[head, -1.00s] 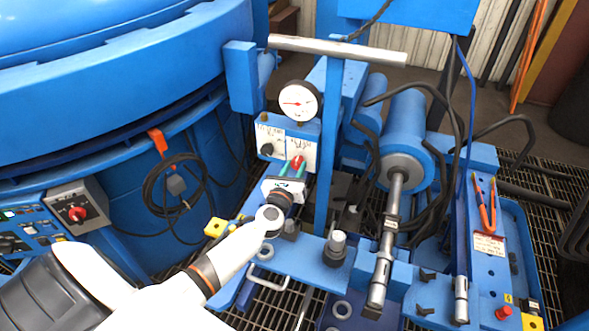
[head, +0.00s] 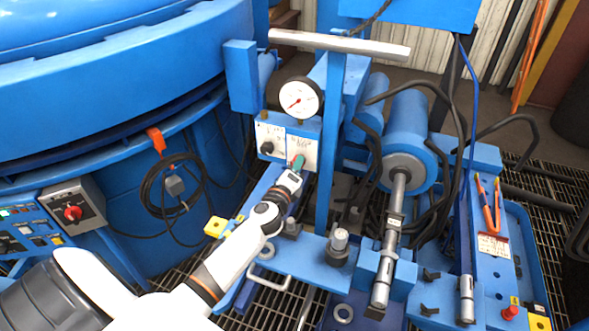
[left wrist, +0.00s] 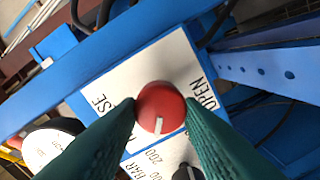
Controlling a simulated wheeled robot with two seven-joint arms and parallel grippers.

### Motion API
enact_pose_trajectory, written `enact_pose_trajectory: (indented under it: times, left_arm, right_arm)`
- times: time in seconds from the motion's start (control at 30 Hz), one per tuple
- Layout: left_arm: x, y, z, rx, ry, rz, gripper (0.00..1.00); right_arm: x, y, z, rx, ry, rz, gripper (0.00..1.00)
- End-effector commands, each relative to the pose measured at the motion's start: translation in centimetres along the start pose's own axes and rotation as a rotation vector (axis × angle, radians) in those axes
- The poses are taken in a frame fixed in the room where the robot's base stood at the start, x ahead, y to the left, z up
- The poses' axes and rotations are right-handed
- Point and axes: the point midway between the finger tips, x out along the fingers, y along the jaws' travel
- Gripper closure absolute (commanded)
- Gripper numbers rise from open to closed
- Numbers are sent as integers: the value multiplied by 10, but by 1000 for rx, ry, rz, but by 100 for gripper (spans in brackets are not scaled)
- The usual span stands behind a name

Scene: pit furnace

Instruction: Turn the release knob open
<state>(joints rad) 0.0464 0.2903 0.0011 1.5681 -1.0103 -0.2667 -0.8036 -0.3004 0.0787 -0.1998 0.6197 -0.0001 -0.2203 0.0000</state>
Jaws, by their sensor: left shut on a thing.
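The release knob (left wrist: 160,107) is round and red with a white pointer mark, on a white plate (left wrist: 188,62) lettered "OPEN" on one side and partly hidden lettering on the other. In the left wrist view my left gripper (left wrist: 162,112) has its two green fingers on either side of the knob, shut on it. The pointer mark points toward the bottom of that view. In the head view my left gripper (head: 298,164) reaches the white plate (head: 304,150), and its fingers hide the knob. My right gripper is not in view.
A black knob (head: 267,148) sits on the plate to the left. A pressure gauge (head: 299,98) stands above, under a T-handle bar (head: 338,43). A blue cylinder (head: 408,135) is to the right, and the large blue furnace (head: 120,90) fills the left.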

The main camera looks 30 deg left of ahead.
Motion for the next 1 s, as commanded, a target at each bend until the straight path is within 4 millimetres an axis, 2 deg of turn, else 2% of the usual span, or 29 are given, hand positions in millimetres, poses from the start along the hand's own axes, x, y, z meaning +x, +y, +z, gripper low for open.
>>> enact_pose_trajectory:
  times: [0.6, 1.0]
  left_arm:
    - [0, -1, 0, -577, -20, -4, 89]
    - [0, -2, 0, -828, -29, -6, 89]
  right_arm:
    - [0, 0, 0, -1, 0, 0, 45]
    - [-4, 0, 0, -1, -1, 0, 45]
